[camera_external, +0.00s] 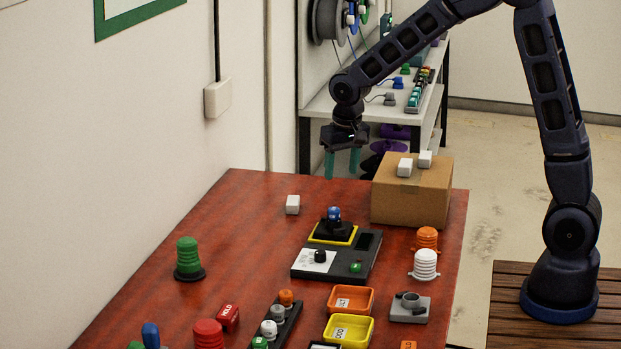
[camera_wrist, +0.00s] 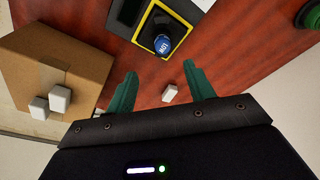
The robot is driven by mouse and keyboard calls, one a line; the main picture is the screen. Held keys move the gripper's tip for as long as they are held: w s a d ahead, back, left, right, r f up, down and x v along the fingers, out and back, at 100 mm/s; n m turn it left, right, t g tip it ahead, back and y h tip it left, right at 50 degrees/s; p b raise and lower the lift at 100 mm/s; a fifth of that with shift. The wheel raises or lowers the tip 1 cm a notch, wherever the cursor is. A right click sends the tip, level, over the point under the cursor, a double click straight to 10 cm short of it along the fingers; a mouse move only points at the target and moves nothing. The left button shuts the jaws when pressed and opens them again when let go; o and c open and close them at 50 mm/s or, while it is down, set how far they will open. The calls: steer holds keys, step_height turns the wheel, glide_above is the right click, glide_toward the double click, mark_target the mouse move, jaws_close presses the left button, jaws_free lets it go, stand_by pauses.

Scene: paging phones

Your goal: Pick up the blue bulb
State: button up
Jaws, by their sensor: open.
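The blue bulb (camera_external: 334,213) stands upright on a black socket with a yellow border, on the black control unit (camera_external: 345,262) in the middle of the table. In the wrist view the blue bulb (camera_wrist: 163,45) shows end-on, with white lettering, beyond the fingertips. My gripper (camera_external: 342,164) hangs above the table's far part, higher than the bulb and behind it. Its green fingers also show in the wrist view (camera_wrist: 160,73), apart with nothing held between them.
A cardboard box (camera_external: 408,200) bearing two white blocks stands right of the bulb. A white block (camera_external: 292,205) lies on the table to the left. A green stacked lamp (camera_external: 188,258) stands near the wall. Orange (camera_external: 362,311) and yellow trays are in front.

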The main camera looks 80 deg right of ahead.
steer(key=f, duration=0.1)
glide_above(334, 209)
steer(key=f, duration=0.5)
steer(key=shift+s+f, duration=0.1)
steer(key=shift+s, duration=0.3)
steer(key=shift+w+f, duration=0.2)
steer(key=shift+f, duration=1.2)
steer(key=shift+w+f, duration=0.2)
steer(key=shift+f, duration=1.15)
steer(key=c, duration=1)
